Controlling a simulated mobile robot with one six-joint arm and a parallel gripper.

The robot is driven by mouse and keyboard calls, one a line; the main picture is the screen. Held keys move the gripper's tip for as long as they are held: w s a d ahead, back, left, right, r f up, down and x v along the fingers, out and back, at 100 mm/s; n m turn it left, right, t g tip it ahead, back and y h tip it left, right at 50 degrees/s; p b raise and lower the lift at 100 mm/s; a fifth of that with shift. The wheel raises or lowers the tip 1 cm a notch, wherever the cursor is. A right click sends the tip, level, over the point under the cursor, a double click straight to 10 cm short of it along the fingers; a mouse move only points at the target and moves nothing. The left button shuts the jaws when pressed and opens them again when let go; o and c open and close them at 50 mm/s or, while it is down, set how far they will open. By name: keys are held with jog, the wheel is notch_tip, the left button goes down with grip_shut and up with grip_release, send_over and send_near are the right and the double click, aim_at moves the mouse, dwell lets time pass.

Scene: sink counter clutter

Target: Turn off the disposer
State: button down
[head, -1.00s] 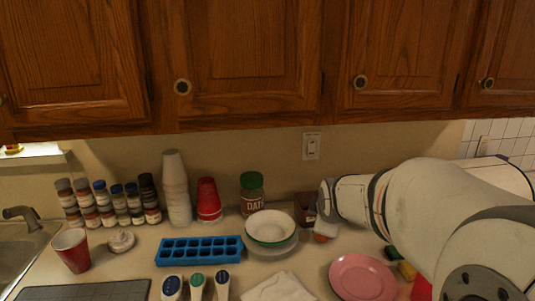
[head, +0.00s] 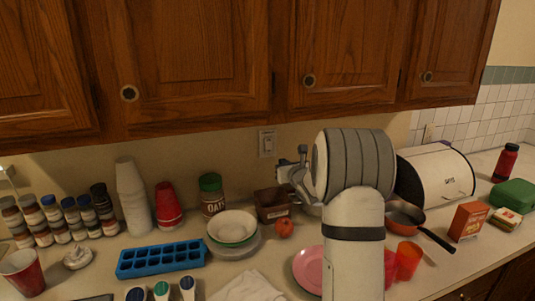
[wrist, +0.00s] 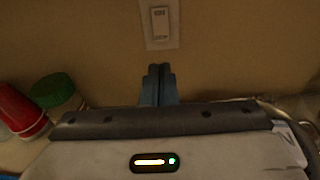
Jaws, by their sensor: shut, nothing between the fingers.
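The disposer switch is a light rocker (head: 268,144) in a plate on the back wall under the cabinets. In the wrist view the rocker (wrist: 160,23) is at the top centre, straight beyond the fingertips. I cannot tell which way it is set. My gripper (wrist: 159,72) is shut and empty, with its dark blue-grey fingers together, and appears just below the switch plate in that view. In the head view my gripper (head: 302,152) is a little right of the switch, partly hidden by my arm. I see no clear contact with the switch.
Below the switch stand an oats jar (head: 211,194), stacked bowls (head: 231,226), a brown box (head: 271,205) and a tomato (head: 284,228). Red cups (head: 168,205) are to the left. A bread bin (head: 436,175) and an orange pan (head: 403,214) are to the right. Cabinets (head: 345,60) hang above.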

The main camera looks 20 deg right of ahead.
aim_at(268, 150)
jog(key=w+p, duration=0.2)
jog(key=w, duration=0.2)
jog(key=w+f+p, duration=0.1)
jog(key=w+p, duration=0.1)
jog(key=w, duration=0.2)
jog(key=w+p, duration=0.2)
jog(key=w, duration=0.2)
jog(key=shift+w+f+p, duration=0.2)
jog(key=shift+w+p, duration=0.1)
jog(key=shift+w, duration=0.05)
jog(key=shift+w+f, duration=0.2)
jog(key=shift+w, duration=0.4)
